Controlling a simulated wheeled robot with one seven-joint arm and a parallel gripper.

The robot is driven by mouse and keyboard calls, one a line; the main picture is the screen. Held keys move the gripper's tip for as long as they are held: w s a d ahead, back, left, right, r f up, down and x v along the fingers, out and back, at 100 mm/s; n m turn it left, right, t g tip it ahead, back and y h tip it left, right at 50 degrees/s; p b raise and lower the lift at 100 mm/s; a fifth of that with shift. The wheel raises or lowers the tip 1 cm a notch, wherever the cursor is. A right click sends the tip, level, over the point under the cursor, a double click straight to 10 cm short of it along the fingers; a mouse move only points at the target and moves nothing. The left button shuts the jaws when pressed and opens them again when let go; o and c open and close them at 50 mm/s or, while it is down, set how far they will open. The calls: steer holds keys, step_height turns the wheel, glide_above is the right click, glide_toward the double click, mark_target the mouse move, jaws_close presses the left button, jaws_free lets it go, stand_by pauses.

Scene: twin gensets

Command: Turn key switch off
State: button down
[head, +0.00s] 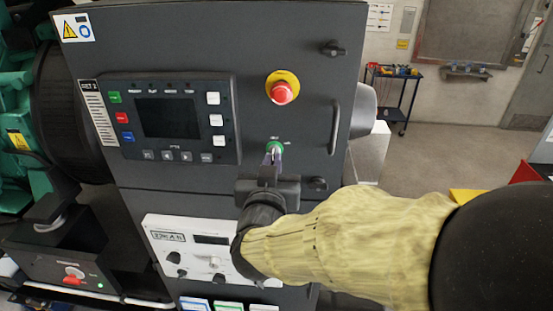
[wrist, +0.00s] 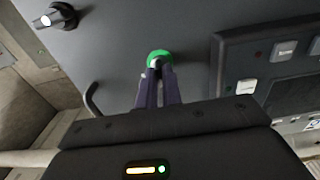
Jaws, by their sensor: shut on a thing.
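The key switch (head: 275,147) is a small round switch with a green ring on the dark grey genset panel, below the red emergency stop. It also shows in the wrist view (wrist: 158,55), at the tips of the fingers. My gripper (head: 273,157) reaches it from below and in front, with its narrow fingers shut on the key at the switch's middle. The wrist view shows the two dark fingers (wrist: 158,80) close together on it. The key itself is mostly hidden between the fingers, so its angle cannot be told.
A red emergency stop (head: 282,91) on a yellow plate sits just above. The controller with a dark screen (head: 167,117) is to the left, and a vertical handle (head: 335,128) is to the right. A white panel with knobs (head: 190,238) lies below. A tool cart (head: 395,90) stands behind.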

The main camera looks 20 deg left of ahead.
stand_by(0.4)
steer(key=c, duration=1.6)
jaws_free()
steer(key=shift+o, duration=0.2)
steer(key=b+v, duration=0.6)
steer(key=v, duration=1.1)
steer(key=shift+s, duration=0.2)
steer(key=shift+w, duration=0.1)
